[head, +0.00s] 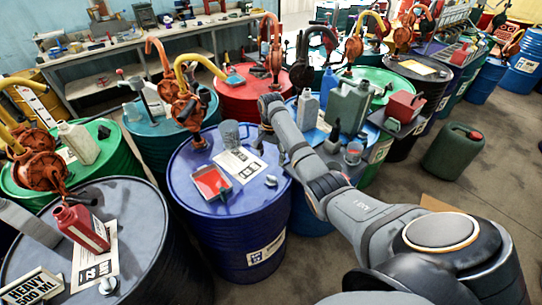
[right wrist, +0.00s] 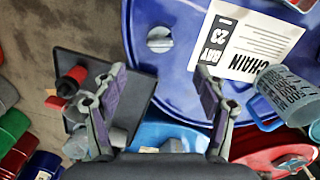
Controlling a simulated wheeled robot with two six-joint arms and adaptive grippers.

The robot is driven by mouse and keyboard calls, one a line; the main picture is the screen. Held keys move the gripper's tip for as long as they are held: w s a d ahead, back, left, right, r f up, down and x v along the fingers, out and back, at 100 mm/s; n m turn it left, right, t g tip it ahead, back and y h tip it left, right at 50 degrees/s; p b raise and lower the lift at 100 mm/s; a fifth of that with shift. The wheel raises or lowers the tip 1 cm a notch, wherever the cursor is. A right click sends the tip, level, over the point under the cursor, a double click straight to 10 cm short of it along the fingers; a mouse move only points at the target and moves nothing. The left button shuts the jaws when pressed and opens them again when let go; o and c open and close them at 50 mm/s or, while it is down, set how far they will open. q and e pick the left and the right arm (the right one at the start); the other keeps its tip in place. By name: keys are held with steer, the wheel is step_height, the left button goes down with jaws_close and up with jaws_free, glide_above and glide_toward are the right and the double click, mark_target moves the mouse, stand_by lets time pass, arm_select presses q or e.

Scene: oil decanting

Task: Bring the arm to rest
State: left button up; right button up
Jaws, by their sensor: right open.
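My right arm reaches in from the lower right in the head view. Its gripper (head: 262,138) is above the far right edge of a blue drum (head: 240,225). In the right wrist view the gripper (right wrist: 161,72) is open, its two fingers wide apart with nothing between them. Beyond the fingertips lies the blue drum top with a grey cap (right wrist: 159,39) and a printed "CHAIN BAY 23" sheet (right wrist: 240,45). A grey measuring jug with a blue handle (right wrist: 283,97) is beside the right finger, apparently apart from it. My left gripper is out of view.
A red tray (head: 212,182) sits on the blue drum. Dark containers (head: 348,105) stand close right of my forearm. A red bottle (head: 82,228) stands on the front-left drum. Drums with orange pumps crowd around. A green jerrycan (head: 453,151) stands on open floor at right.

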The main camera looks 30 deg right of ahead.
stand_by(0.5)
steer(key=s+a+f+n+t+h, duration=0.1)
steer(key=s+a+f+n, duration=0.25)
steer(key=s, duration=0.25)
steer(key=s+a+f+n, duration=0.3)
steer(key=s+f+n, duration=0.1)
steer(key=s+f, duration=0.15)
steer(key=s+a+r+n+t, duration=0.1)
steer(key=s+a+r+n, duration=0.2)
steer(key=s, duration=0.5)
steer(key=s+a+r+n+t, duration=0.2)
steer(key=s+r+n, duration=0.15)
steer(key=s, duration=0.55)
step_height(320, 180, down, 32)
steer(key=s+d+g+b, duration=0.2)
steer(key=b, duration=0.2)
steer(key=s+d+f+b, duration=0.1)
steer(key=s+f+b, duration=0.2)
steer(key=s+f, duration=1.5)
steer(key=shift+s+d+f+g, duration=0.2)
steer(key=shift+s+f+g, duration=0.15)
steer(key=shift+f+g, duration=0.05)
